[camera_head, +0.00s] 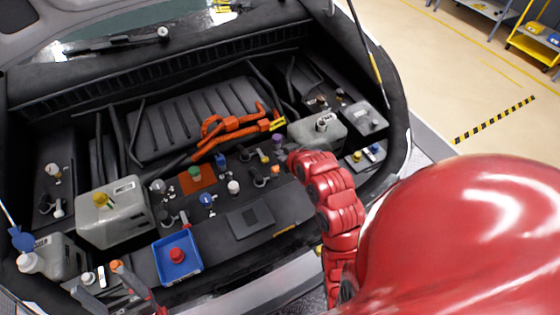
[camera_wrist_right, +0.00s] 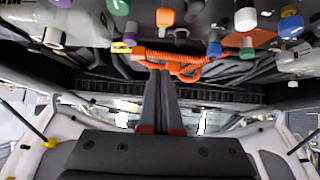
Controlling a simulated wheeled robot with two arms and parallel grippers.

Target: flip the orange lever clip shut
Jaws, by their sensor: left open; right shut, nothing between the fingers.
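Orange cable and connector parts (camera_head: 235,122) with loop-shaped pieces lie across the back middle of the engine bay. They show in the right wrist view (camera_wrist_right: 182,64) just beyond my fingertips. The lever clip seems to be among them, but I cannot tell its exact outline or angle. My right gripper (camera_wrist_right: 160,78) is shut and empty, its fingers pointing at these parts; I cannot tell whether they touch. In the head view the red right arm hides most of that hand. My left gripper (camera_head: 97,281) is open and empty at the bottom left, above the bay's front edge.
A blue tray (camera_head: 163,255) with a red cap stands at the front. A grey tank (camera_head: 115,220) with a yellow cap is at left, another tank (camera_head: 318,132) at right. Several coloured caps crowd the middle. A dark flat panel (camera_head: 250,219) lies front centre.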

